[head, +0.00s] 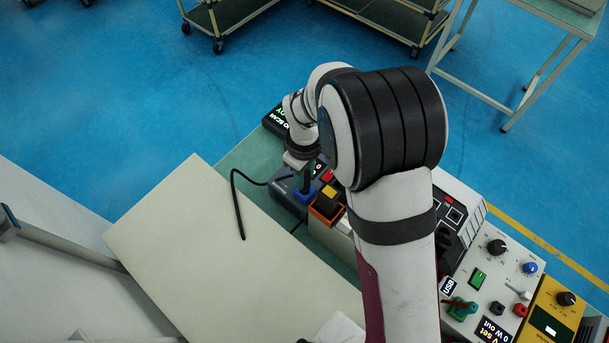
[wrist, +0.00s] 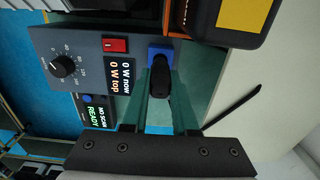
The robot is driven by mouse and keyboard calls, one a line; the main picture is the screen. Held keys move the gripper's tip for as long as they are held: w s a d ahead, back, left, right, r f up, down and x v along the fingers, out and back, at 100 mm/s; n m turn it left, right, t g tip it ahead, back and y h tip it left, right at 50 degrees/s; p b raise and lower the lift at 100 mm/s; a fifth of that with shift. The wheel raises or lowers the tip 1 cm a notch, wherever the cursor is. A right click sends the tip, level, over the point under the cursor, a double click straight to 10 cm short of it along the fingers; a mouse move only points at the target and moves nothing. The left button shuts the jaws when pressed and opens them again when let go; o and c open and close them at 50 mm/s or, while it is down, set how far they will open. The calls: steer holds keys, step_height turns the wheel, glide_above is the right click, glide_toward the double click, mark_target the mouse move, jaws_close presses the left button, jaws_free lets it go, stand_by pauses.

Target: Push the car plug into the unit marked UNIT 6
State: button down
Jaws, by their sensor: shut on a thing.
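A black plug (wrist: 161,84) sits between the fingertips of my gripper (wrist: 161,90) in the wrist view, and the jaws are shut on it. The plug is right at a blue socket (wrist: 160,55) on a grey meter (wrist: 90,50) reading "0 W now, 0 W top". I cannot tell how deep the plug sits. In the head view my gripper (head: 303,180) is just above the blue socket (head: 306,195), partly hidden by my arm. A black cable (head: 236,195) runs from there onto the pale board. No UNIT 6 mark is legible.
An orange and black box with a yellow top (head: 328,198) stands close beside the socket. A black scanner reading "READY" (head: 276,119) is behind. A pale board (head: 205,250) lies at left, mostly bare. A panel with knobs (head: 495,275) is at right.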

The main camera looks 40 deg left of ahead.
steer(key=shift+r, duration=0.8)
steer(key=shift+w+d+r, duration=0.1)
steer(key=shift+w+r, duration=0.05)
steer(key=shift+w, duration=0.05)
steer(key=w+d+r+m, duration=0.7)
steer(key=w+d+r, duration=0.3)
steer(key=d, duration=0.2)
steer(key=w+d+r+m, duration=0.1)
steer(key=d+r+m, duration=0.35)
steer(key=d, duration=0.45)
steer(key=d+r+m, duration=0.4)
steer(key=d+r, duration=0.2)
steer(key=d, duration=0.2)
step_height(320, 180, down, 9)
steer(key=s+d+n, duration=0.1)
steer(key=s+n, duration=0.1)
steer(key=n, duration=0.7)
steer(key=shift+s+r, duration=0.15)
steer(key=shift+s, duration=0.25)
